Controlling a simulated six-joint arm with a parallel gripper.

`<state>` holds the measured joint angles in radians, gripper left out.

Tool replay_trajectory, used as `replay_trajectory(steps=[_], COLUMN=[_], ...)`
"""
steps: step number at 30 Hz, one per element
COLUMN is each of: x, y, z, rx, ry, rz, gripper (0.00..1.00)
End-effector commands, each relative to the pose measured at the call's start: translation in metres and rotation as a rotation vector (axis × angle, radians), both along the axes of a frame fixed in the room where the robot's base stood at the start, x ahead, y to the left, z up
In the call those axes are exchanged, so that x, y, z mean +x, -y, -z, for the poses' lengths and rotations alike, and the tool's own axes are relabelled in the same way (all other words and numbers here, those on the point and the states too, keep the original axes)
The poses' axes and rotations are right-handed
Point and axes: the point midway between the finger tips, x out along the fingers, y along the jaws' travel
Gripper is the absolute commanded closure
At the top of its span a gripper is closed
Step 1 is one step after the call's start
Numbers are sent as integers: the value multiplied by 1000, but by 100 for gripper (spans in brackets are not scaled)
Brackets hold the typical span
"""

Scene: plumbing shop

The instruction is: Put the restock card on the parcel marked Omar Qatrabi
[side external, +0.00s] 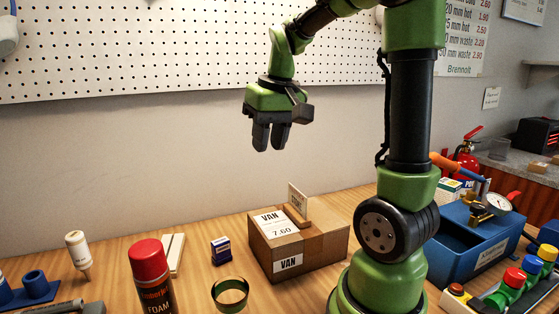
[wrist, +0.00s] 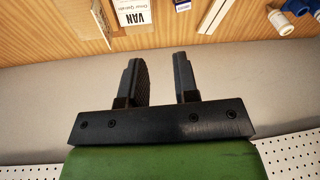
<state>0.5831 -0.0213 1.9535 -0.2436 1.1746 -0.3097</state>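The parcel (side external: 325,243) is a brown cardboard box on the bench, with white labels reading VAN. My gripper (side external: 268,145) hangs well above and behind the parcel, fingers down, touching nothing. In the wrist view my gripper (wrist: 160,75) has its fingers apart with nothing between them.
The air around my gripper is clear.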

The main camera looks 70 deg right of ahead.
Motion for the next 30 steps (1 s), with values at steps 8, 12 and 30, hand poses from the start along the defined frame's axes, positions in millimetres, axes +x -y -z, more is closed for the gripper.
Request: replay_trajectory(steps=[8, 12, 30], x=[-43, -64, -73], y=[-124, -148, -157], z=[-20, -17, -14], rx=[43, 91, 117], ry=[310, 396, 430], rz=[-217, -271, -290], gripper=[72, 72, 72])
